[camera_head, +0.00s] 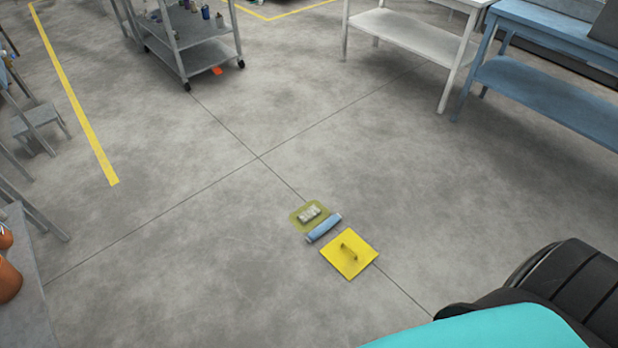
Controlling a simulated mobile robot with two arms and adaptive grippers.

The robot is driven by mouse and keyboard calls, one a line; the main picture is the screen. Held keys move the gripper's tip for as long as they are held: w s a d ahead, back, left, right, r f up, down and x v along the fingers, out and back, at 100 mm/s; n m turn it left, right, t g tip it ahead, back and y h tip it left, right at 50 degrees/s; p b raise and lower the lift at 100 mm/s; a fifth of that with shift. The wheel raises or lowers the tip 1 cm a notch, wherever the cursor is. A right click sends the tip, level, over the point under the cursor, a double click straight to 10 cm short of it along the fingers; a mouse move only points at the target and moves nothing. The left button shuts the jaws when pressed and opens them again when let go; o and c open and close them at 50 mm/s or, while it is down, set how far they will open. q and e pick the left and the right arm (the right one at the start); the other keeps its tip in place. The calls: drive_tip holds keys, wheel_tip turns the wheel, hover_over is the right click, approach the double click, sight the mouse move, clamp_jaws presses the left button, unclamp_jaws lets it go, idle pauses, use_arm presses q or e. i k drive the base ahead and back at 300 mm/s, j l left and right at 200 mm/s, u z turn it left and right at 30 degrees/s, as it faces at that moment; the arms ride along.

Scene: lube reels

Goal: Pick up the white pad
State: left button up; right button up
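A small whitish pad-like piece (311,213) lies on a flat yellow-green patch (297,220) on the concrete floor, near the middle of the head view. It looks like the white pad, but it is small and its detail is hard to make out. Neither of my grippers shows in this view.
A blue roll (324,228) lies just below the patch, then a yellow square plate with a handle (336,254). A grey cart (205,45) stands at the back, a white table (400,24) and blue bench (545,90) at right.

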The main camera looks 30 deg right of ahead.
sight(312, 211)
drive_tip(key=z, duration=0.85)
drive_tip(key=i+l+z, duration=1.25)
drive_tip(key=z, duration=0.15)
drive_tip(key=i+l+u, duration=0.1)
drive_tip(key=i, duration=0.35)
drive_tip(key=i+l+u, duration=0.1)
drive_tip(key=i, duration=0.3)
drive_tip(key=i+j+u, duration=0.1)
drive_tip(key=i+u, duration=0.15)
drive_tip(key=u, duration=0.25)
drive_tip(key=i+u, duration=0.25)
drive_tip(key=u, duration=0.2)
drive_tip(key=i+l+u, duration=0.1)
drive_tip(key=u, duration=0.4)
drive_tip(key=i+l+u, duration=0.2)
drive_tip(key=i+u, duration=0.15)
drive_tip(key=u, duration=0.15)
